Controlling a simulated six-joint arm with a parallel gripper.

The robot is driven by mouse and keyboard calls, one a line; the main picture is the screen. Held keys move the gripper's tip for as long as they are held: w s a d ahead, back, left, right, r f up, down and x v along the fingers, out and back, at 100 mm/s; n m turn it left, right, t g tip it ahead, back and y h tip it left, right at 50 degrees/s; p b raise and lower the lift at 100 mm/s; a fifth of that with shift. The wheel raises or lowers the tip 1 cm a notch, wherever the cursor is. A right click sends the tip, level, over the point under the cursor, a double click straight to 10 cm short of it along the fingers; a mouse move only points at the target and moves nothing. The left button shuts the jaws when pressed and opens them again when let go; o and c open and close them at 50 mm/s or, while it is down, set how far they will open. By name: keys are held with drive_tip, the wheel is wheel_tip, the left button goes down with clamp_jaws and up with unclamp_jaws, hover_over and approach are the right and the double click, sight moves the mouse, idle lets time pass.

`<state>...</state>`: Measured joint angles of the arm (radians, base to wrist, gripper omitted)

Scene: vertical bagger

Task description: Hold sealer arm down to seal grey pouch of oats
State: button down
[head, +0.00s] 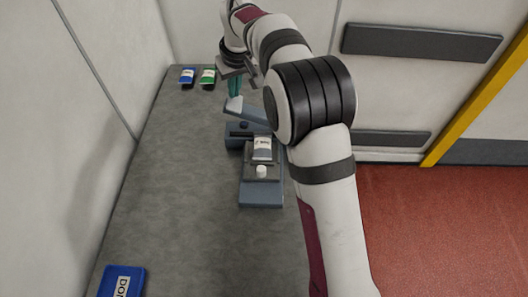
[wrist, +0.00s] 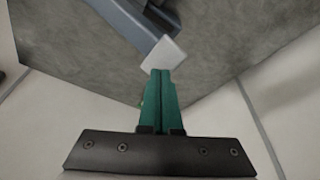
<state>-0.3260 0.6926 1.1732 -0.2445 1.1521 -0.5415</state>
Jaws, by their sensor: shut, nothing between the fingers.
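The grey pouch (head: 262,150) with a white label sits on the blue-grey sealer (head: 261,194) on the counter. The sealer arm (head: 250,112) is a blue-grey bar with a white end knob (head: 234,105); it appears raised and tilted. The arm (wrist: 138,22) and knob (wrist: 163,53) also show in the wrist view. My gripper (head: 235,92) is shut and empty, its green fingers (wrist: 161,72) pointing at the knob. The fingertips are at or very near the knob; I cannot tell whether they touch. My arm hides part of the sealer's right side.
A blue packet (head: 187,76) and a green packet (head: 208,76) stand at the counter's back left. A blue item with white lettering (head: 122,282) is at the front left. A small white piece (head: 262,172) sits before the pouch. The counter's left side (head: 185,190) is clear.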

sight(236, 102)
drive_tip(key=shift+f, duration=2)
drive_tip(key=shift+a+f, duration=0.25)
drive_tip(key=shift+f, duration=0.6)
drive_tip(key=shift+a+f, duration=0.25)
drive_tip(key=shift+f, duration=0.55)
drive_tip(key=shift+a+f, duration=0.15)
drive_tip(key=shift+f, duration=0.95)
idle(2.4)
